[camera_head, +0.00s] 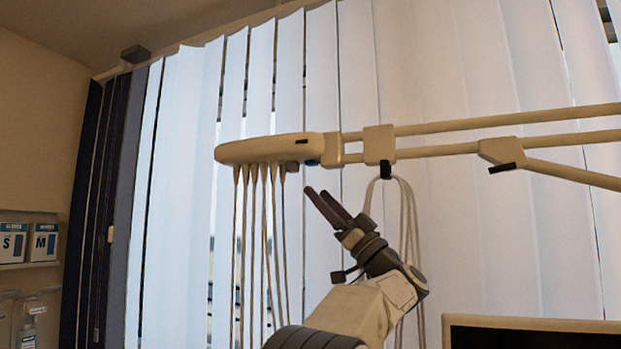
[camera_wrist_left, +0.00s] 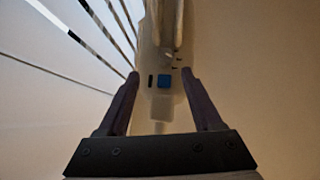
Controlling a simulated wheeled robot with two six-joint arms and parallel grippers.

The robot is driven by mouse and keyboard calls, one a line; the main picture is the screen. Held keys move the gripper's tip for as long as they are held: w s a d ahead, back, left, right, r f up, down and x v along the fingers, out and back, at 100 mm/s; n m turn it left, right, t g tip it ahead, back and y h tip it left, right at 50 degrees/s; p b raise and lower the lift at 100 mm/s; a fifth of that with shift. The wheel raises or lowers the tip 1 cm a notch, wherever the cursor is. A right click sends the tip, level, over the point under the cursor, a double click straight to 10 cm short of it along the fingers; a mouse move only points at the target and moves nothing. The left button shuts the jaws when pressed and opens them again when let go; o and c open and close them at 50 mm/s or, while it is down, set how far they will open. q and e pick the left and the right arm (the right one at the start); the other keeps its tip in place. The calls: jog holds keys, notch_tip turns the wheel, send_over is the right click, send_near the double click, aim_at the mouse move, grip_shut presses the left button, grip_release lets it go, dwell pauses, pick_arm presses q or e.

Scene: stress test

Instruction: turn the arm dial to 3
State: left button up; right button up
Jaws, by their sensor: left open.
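A beige device arm head (camera_head: 262,149) hangs in front of the window blinds in the head view, with several thin cords below it. A small blue part (camera_head: 313,162) sits on its underside near the right end. The blue part also shows in the left wrist view (camera_wrist_left: 164,82), between the fingertips in the picture. I cannot tell for sure whether it is the dial, and no numbers are readable. My left gripper (camera_head: 317,190) is open and empty, pointing up from below and apart from the device arm. My right gripper is not in view.
Beige rails (camera_head: 500,121) run right from the device head. A pale looped cable (camera_head: 407,215) hangs from a black hook, close to my left wrist. A dark screen (camera_head: 530,336) is at the lower right. Glove boxes (camera_head: 28,242) sit on a shelf at left.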

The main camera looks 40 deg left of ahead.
aim_at(295, 172)
pick_arm(q)
jog(key=shift+n+g, duration=0.4)
jog(key=shift+g, duration=0.3)
jog(key=p+x, duration=0.1)
jog(key=x, duration=0.1)
jog(key=p+x, duration=0.3)
jog(key=x, duration=0.1)
jog(key=shift+s+a+r, duration=0.15)
jog(key=shift+s+r, duration=0.1)
jog(key=shift+s, duration=0.15)
jog(key=shift+a+r+p, duration=0.2)
jog(key=shift+a+p, duration=0.2)
jog(key=shift+p, duration=0.1)
grip_shut()
